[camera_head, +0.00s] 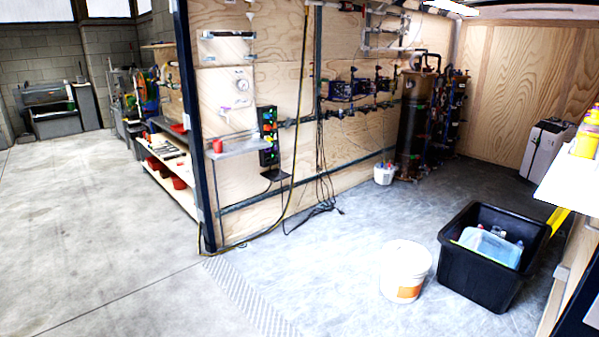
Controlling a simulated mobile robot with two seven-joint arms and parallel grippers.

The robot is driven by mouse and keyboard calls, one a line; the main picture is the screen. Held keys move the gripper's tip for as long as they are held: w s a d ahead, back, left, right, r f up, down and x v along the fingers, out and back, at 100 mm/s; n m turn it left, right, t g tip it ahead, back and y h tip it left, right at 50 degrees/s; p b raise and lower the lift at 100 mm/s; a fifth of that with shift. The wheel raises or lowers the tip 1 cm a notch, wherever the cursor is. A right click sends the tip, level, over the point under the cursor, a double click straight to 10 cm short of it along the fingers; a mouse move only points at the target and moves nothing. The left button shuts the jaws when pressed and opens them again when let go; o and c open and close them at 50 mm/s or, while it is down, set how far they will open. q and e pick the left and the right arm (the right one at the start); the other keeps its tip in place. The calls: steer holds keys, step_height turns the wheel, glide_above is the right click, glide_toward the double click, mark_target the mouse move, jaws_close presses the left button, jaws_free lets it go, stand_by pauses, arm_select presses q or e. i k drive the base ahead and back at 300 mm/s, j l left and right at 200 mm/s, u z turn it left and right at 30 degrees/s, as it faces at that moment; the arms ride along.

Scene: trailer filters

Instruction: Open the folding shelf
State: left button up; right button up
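A thin grey shelf (243,149) juts out from the plywood wall near its left end, with a red cup (217,146) standing on it. It looks roughly level. A white shelf-like surface (562,187) shows at the right edge with yellow containers (586,142) on it, partly cut off by the picture. I cannot tell for sure which of the two is the folding shelf. Neither of my grippers is in view.
A black tub (462,272) and a white bucket (404,268) stand on the trailer floor. Cables (322,208) hang down the wall to the floor. A ramp edge (245,295) lies at the entrance. The concrete floor (90,230) at left is clear.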

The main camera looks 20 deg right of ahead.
mark_target(590, 241)
steer(key=i+l+u, duration=0.2)
steer(key=i, duration=0.25)
steer(key=i+l+u, duration=0.2)
steer(key=i, duration=0.3)
steer(key=u, duration=8.8)
